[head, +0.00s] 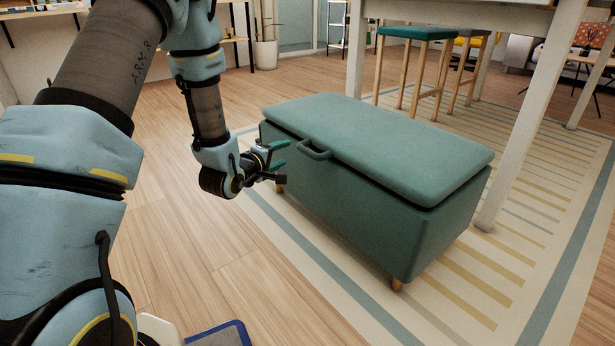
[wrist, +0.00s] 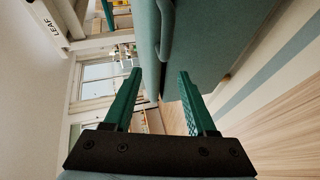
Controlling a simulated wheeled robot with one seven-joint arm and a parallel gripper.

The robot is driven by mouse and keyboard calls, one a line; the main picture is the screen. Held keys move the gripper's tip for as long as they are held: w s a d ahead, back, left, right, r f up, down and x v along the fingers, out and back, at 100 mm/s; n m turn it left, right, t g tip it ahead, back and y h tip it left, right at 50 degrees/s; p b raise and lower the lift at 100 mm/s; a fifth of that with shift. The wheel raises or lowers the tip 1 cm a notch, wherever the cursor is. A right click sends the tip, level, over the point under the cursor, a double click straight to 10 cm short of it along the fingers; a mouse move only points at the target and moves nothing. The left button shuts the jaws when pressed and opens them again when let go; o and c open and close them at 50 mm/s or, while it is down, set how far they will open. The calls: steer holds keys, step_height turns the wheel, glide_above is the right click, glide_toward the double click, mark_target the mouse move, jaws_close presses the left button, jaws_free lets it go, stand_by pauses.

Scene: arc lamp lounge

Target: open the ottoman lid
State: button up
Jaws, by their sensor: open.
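The green ottoman (head: 350,215) stands on the striped rug, its long front side facing me. Its padded lid (head: 385,140) lies on top, with a dark gap along the front edge. A green loop handle (head: 316,150) sits on the lid's front edge, toward the left end. My gripper (head: 280,161) is open and empty, in front of the ottoman's left part and left of the handle, apart from it. In the wrist view the two green fingers (wrist: 160,88) are spread, and the handle (wrist: 166,30) shows beyond them, as does the ottoman's body (wrist: 205,45).
A white table leg (head: 530,115) stands close behind the ottoman's right end. Stools with a teal seat (head: 417,33) and a grey seat stand behind it. A potted plant (head: 265,50) stands far back.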

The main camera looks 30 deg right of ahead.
mark_target(305, 153)
steer(key=shift+h, duration=0.5)
steer(key=w+d+f+b, duration=0.1)
steer(key=d, duration=0.2)
steer(key=w+d+f+b, duration=0.1)
steer(key=d+f+b, duration=0.1)
steer(key=d, duration=0.1)
steer(key=w+d+f+b, duration=0.1)
steer(key=w+d+b, duration=0.1)
steer(key=d, duration=0.1)
steer(key=shift+w+d+f, duration=0.1)
steer(key=shift+d+f, duration=0.05)
steer(key=shift+w+d+n, duration=0.3)
steer(key=shift+w+d, duration=0.05)
steer(key=shift+d, duration=0.2)
steer(key=shift+c, duration=0.4)
jaws_close()
